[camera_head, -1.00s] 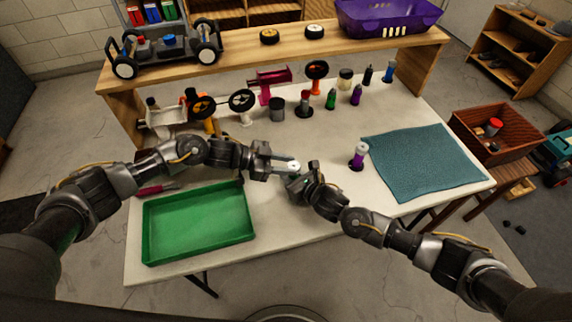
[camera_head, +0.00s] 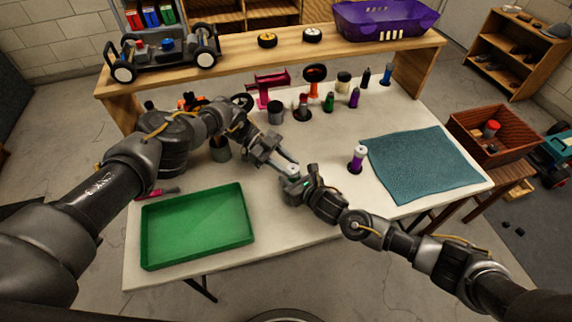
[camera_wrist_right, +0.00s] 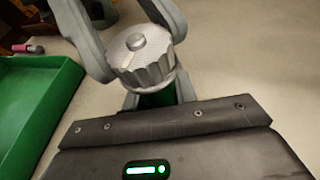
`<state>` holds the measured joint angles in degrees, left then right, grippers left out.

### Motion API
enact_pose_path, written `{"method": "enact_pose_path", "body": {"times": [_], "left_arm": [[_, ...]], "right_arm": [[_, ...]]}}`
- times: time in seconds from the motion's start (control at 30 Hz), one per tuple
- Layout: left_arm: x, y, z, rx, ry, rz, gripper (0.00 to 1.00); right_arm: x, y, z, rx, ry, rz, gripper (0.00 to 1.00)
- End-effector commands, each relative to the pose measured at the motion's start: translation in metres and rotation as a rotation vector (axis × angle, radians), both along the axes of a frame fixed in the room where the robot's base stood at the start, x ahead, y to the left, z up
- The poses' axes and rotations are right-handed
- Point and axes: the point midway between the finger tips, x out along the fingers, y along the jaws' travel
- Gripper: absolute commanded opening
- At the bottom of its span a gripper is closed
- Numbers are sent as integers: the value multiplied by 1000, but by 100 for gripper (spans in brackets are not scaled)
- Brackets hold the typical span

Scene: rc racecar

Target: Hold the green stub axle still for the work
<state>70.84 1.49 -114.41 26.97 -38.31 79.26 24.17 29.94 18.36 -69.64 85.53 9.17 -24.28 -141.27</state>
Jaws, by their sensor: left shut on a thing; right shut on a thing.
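The green stub axle (camera_wrist_right: 155,99) stands in my right gripper (camera_wrist_right: 158,96), which is shut on it; only a short stretch of green shows in the right wrist view. A silver knurled nut (camera_wrist_right: 142,58) sits on top of the axle. My left gripper (camera_wrist_right: 128,38) has its fingers on both sides of this nut and is shut on it. In the head view the left gripper (camera_head: 287,168) comes in from the upper left and meets the right gripper (camera_head: 293,177) over the table. The axle itself is mostly hidden there; the pale nut (camera_head: 292,169) just shows.
A green tray (camera_head: 197,258) lies on the table (camera_head: 330,150) at front left. A teal mat (camera_head: 425,162) is at right. A purple-and-white bottle (camera_head: 356,160) stands right of the grippers. Several bottles, cups and a pink tool (camera_head: 269,84) stand behind, below a wooden shelf (camera_head: 240,55).

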Motion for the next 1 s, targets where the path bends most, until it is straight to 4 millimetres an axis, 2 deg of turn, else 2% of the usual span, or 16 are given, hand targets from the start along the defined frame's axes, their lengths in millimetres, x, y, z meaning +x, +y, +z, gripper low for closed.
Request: {"method": "enact_pose_path", "body": {"times": [0.03, 0.7, 0.73, 0.9, 1.0], "left_arm": [[2, 0, -1, 6, -10, -13, 10], [3, 3, 3, 12, -14, -69, 10], [3, 3, 4, 12, -14, -69, 35], [2, 3, 3, 11, -12, -70, 55], [2, 3, 3, 10, -11, -71, 55]], "right_arm": [[-3, 5, 2, 6, -2, 11, 3], [-4, 4, 0, 2, 1, 10, 3], [-4, 3, 0, 2, 1, 10, 3], [-3, 3, -1, 1, 2, 8, 3], [-3, 2, -1, 1, 2, 7, 3]]}}
